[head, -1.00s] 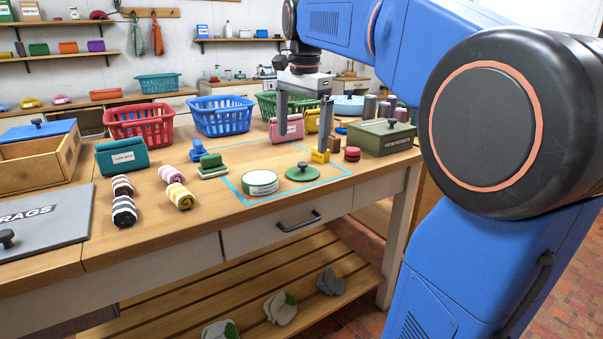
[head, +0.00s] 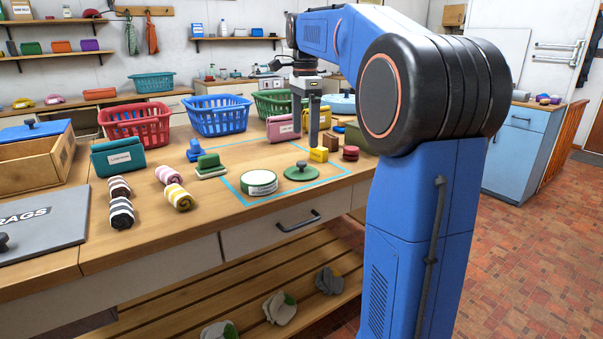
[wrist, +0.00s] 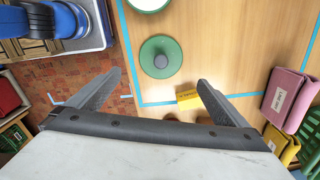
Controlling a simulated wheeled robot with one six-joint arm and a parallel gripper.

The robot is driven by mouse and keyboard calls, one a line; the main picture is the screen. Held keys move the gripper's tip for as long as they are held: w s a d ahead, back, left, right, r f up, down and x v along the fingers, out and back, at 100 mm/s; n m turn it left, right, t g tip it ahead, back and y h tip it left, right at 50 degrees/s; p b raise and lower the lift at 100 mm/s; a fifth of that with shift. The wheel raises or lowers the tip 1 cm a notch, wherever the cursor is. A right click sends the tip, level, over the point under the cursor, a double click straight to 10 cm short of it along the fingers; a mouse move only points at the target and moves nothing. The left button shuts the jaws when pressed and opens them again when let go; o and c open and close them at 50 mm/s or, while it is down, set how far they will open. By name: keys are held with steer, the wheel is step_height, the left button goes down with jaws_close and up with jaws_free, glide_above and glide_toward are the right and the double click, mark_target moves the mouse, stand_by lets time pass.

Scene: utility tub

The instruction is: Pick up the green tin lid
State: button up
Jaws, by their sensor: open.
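The green tin lid (head: 302,172), round with a dark knob on top, lies flat on the wooden table inside a blue tape outline. It also shows in the wrist view (wrist: 161,60), ahead of the fingers and near the table's edge. The round tin (head: 260,183), white-topped with a green rim, sits just left of the lid; part of it shows at the top of the wrist view. My gripper (wrist: 158,88) is open and empty. In the head view it hangs above the table behind and right of the lid, apart from it.
A yellow block (head: 319,154) stands behind the lid, near my gripper. Dark red discs (head: 351,153) lie to its right. Red, blue and green baskets stand farther back. Bare table surrounds the lid.

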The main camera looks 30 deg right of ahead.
glide_above(302, 162)
steer(key=f, duration=0.5)
steer(key=shift+s+d+f, duration=0.1)
steer(key=shift+s+d, duration=0.1)
steer(key=shift+d, duration=0.05)
steer(key=shift+w+a+f, duration=0.1)
steer(key=shift+a+f, duration=0.05)
steer(key=shift+f, duration=1.2)
steer(key=shift+w+a+f, duration=0.1)
steer(key=shift+f, duration=1.2)
steer(key=c, duration=1.2)
